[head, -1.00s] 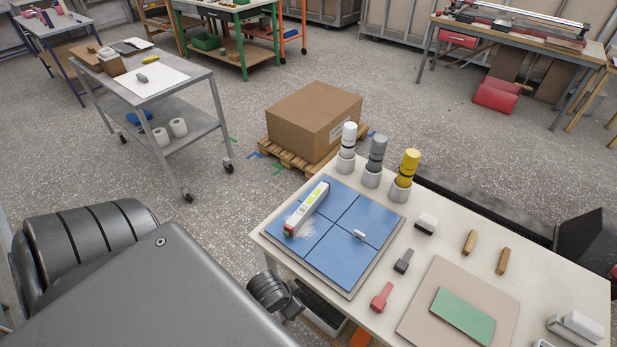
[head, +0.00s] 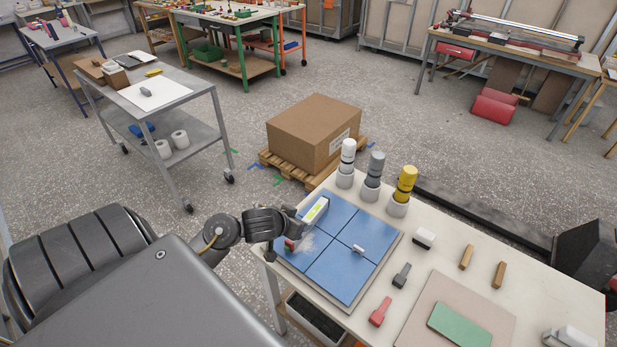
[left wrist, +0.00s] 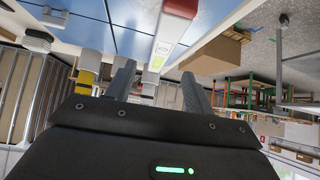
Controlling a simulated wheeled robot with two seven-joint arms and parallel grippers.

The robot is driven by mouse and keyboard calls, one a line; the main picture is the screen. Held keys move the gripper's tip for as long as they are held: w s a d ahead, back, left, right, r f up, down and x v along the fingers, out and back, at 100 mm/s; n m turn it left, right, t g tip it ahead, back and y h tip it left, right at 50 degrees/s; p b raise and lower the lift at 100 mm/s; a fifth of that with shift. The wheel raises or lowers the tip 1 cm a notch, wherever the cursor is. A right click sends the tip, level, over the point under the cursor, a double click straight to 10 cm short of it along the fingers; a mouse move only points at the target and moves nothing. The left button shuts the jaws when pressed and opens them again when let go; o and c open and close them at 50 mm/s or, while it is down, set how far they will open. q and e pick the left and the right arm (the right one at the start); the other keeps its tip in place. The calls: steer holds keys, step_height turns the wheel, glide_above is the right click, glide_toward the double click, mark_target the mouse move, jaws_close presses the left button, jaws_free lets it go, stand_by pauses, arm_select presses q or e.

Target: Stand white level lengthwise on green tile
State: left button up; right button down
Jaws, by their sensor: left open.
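The white level (head: 316,209), with a yellow-green vial window and a red end, lies on the blue tiled panel (head: 345,282). My left gripper (head: 291,226) is at the level's left side and hides part of its middle. In the left wrist view the level (left wrist: 177,28) runs down toward the gap between my open left fingers (left wrist: 157,85); I cannot tell whether they touch it. The green tile (head: 460,328) lies flat on a beige board (head: 412,338) at the table's near right. My right gripper is not in view.
White, grey and yellow bottles (head: 376,172) stand in cups at the panel's far edge. A small metal piece (head: 358,249) lies on the panel.

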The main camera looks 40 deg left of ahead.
mark_target(308, 219)
arm_select(q)
steer(key=b+x, duration=0.1)
steer(key=x, duration=0.2)
steer(key=shift+w+f, duration=0.2)
steer(key=shift+f, duration=0.1)
steer(key=shift+b+x, duration=0.4)
steer(key=shift+x, duration=2.3)
steer(key=shift+w+a+r, duration=0.1)
steer(key=shift+r, duration=0.1)
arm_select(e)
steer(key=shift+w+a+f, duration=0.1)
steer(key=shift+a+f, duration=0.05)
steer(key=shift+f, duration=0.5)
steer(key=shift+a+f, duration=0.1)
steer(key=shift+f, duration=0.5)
arm_select(q)
steer(key=shift+c, duration=0.8)
jaws_close()
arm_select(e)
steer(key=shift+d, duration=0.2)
